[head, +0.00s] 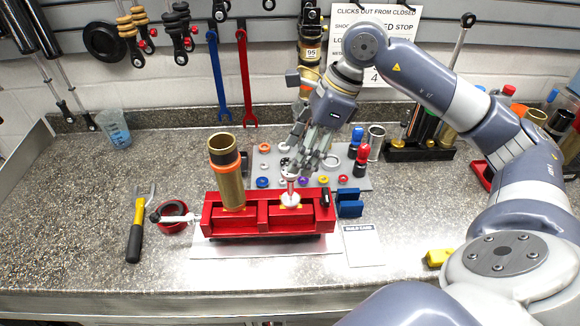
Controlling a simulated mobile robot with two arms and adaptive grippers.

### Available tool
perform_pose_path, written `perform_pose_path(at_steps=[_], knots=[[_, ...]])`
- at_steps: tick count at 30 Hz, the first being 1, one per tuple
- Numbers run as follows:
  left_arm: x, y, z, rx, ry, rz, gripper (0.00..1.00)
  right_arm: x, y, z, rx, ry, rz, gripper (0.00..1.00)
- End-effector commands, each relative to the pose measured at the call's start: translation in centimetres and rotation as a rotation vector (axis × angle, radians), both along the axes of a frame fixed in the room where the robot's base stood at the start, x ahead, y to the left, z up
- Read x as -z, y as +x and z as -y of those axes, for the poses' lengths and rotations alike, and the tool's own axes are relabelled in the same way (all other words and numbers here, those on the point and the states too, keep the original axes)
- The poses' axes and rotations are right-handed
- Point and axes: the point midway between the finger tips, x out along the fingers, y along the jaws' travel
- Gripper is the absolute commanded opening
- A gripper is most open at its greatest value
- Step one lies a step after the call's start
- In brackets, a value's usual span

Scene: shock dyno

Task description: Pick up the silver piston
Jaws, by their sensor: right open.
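My right gripper (303,163) is open and points down over the grey parts mat (353,181), just behind and above the red vise (240,222). A small upright part with a pale, silvery round base (290,199) and a reddish stem stands in the vise's right section, just below my fingers. I cannot tell for sure whether it is the silver piston, or whether my fingers touch it. A gold cylinder (231,185) with an orange collar stands upright in the vise's left section. The fingers hide part of the mat. My left gripper is not in view.
Several coloured rings lie on the mat, with red and blue bottles (360,160) at its right. A blue block (348,204) and a card (363,244) lie right of the vise.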

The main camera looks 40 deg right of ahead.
Motion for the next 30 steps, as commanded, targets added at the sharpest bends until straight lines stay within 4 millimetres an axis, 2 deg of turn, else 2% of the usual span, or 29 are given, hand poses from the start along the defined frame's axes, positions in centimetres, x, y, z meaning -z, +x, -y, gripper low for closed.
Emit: perform_pose_path(at_steps=[1, 6, 10, 15, 17, 21, 30], knots=[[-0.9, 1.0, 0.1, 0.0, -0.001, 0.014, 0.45, 0.3, -0.1, -0.3, -0.002, -0.001, -0.006, 0.57], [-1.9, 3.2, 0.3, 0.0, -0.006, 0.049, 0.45, 2.3, 0.3, -1.1, -0.001, 0.0, -0.005, 0.57], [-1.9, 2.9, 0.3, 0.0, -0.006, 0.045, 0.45, 2.9, 0.5, -1.3, -0.001, 0.0, 0.0, 0.57], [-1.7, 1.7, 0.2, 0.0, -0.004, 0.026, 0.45, 2.9, 0.5, -1.3, 0.0, 0.0, 0.0, 0.57], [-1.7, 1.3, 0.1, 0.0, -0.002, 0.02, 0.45, 2.9, 0.5, -1.2, 0.0, 0.0, 0.0, 0.46], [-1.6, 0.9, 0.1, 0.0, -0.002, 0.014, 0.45, 2.9, 0.5, -1.2, 0.0, 0.0, 0.0, 0.15], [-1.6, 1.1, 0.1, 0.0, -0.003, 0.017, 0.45, 2.9, 0.5, -1.2, 0.0, 0.0, 0.0, 0.15]])
